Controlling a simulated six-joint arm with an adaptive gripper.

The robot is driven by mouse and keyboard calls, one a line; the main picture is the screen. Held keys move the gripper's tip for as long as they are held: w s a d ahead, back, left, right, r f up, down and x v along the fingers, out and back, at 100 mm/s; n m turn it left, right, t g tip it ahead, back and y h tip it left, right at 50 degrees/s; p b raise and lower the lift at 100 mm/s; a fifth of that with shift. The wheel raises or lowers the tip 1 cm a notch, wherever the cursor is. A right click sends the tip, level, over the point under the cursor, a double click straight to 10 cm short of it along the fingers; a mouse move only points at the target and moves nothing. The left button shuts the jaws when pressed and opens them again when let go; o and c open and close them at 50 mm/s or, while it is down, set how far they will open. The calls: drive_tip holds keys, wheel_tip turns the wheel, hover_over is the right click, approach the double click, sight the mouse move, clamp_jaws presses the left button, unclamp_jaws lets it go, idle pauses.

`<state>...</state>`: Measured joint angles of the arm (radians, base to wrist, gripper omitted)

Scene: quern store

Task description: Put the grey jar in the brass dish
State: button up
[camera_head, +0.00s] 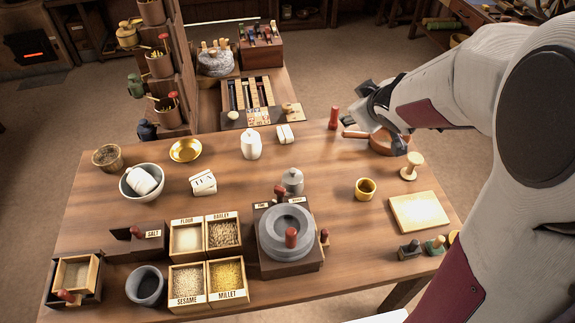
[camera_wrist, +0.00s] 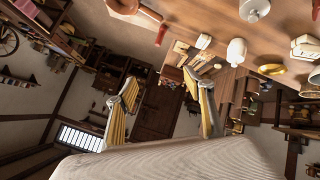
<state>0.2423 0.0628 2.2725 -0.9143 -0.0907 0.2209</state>
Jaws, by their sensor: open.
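The grey jar (camera_head: 292,181), small with a knobbed lid, stands upright on the table behind the stone quern. In the wrist view, a pale grey lidded shape at the top edge looks like this jar (camera_wrist: 254,9). The brass dish (camera_head: 185,150) is shallow, round and empty, at the back left of the table; it also shows in the wrist view (camera_wrist: 271,69). My gripper (camera_head: 354,118) is over the table's back right, beside the red shaker and wooden pan, away from jar and dish. In the wrist view its fingers (camera_wrist: 162,88) are spread with nothing between.
A white jar (camera_head: 251,145) stands between the dish and the grey jar. The quern (camera_head: 287,232) and grain boxes (camera_head: 207,252) fill the front. A brass cup (camera_head: 365,188) stands to the right of the grey jar. A grey bowl (camera_head: 131,190) is left of the dish.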

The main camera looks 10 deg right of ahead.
wheel_tip(320, 180, down, 5)
drive_tip(key=w+a+n+y, duration=0.1)
drive_tip(key=w+n+y, duration=0.1)
drive_tip(key=w, duration=0.1)
drive_tip(key=n+g+y, duration=0.3)
drive_tip(key=n+y, duration=0.1)
drive_tip(key=y, duration=0.4)
approach(296, 180)
drive_tip(key=w+f, duration=0.1)
drive_tip(key=w+a, duration=0.1)
drive_tip(key=w+f, duration=0.1)
drive_tip(key=shift+w+a+f, duration=0.25)
drive_tip(key=shift+f, duration=0.1)
drive_tip(key=shift+s+a+f+g, duration=0.15)
drive_tip(key=shift+s+f+g, duration=0.05)
drive_tip(key=shift+g, duration=0.1)
drive_tip(key=shift+x, duration=1.3)
drive_tip(key=shift+a, duration=0.1)
drive_tip(key=shift+x, duration=2.5)
drive_tip(key=shift+a, duration=0.1)
drive_tip(key=shift+c, duration=0.4)
